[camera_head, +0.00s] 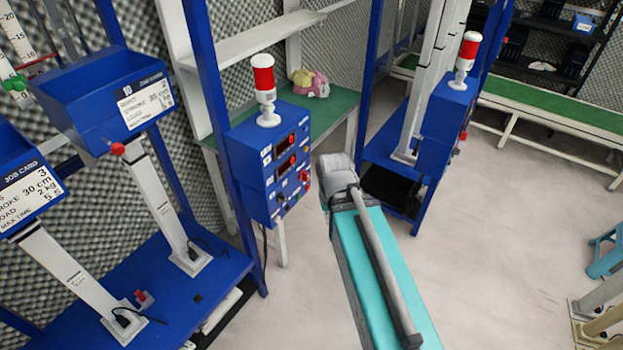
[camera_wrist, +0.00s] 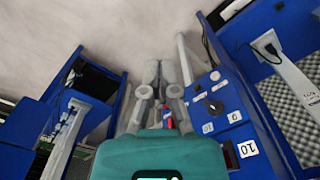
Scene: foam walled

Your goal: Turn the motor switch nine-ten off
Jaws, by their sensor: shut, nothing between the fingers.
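The blue control box (camera_head: 258,178) carries two red displays, small labels and several knobs on its front. In the wrist view, the box's blue face (camera_wrist: 228,92) is at the right, with labels reading 9 and 10. A dark knob (camera_wrist: 215,107) sits by these labels; which way it is turned is too small to tell. My gripper (camera_wrist: 160,76) is shut and empty, left of the dark knob and apart from it in that view. In the head view my arm's grey end is right beside the box front, and the fingers cannot be made out there.
A red beacon (camera_head: 264,85) stands on the box. Blue posts (camera_head: 212,95) rise beside it, and a green table (camera_head: 335,103) is behind. A second blue box (camera_head: 447,118) with a beacon is at right. The pale floor (camera_head: 500,230) is open at right.

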